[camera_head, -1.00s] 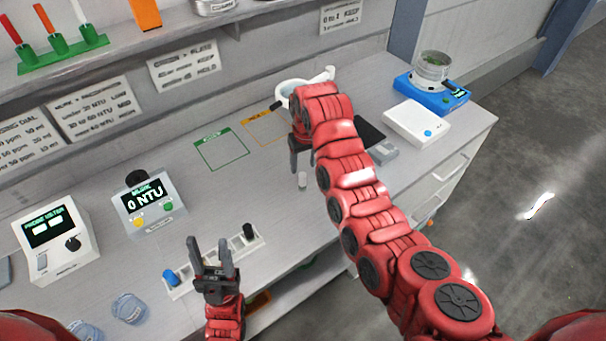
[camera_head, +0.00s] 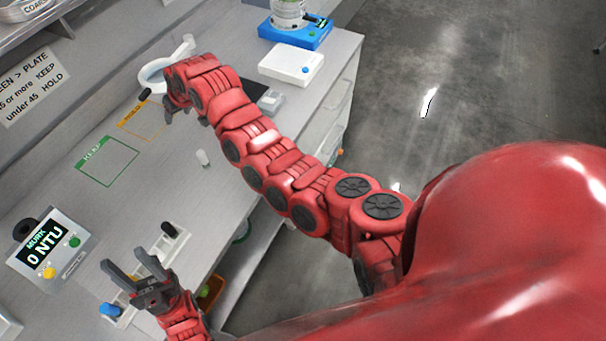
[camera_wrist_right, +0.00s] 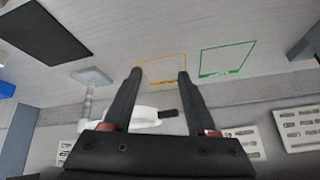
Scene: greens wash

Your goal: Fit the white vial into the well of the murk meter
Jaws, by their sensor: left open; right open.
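The white vial (camera_head: 202,157) stands on the bench, to the right of the green-outlined square. The murk meter (camera_head: 62,262) is at the left and reads 0 NTU, with a dark round part (camera_head: 25,229) at its back that looks like the well. My right gripper (camera_head: 172,114) is open and empty, beyond the vial and apart from it, near the orange outline; its spread fingers also show in the right wrist view (camera_wrist_right: 159,72), where I do not see the vial. My left gripper (camera_head: 121,257) is open in front of the rack, right of the meter.
A white rack (camera_head: 150,258) holds a blue-capped (camera_head: 110,310) and a black-capped vial (camera_head: 168,229). A white box (camera_head: 291,64) and blue device (camera_head: 300,34) stand farther back. The green square (camera_head: 108,162) is empty.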

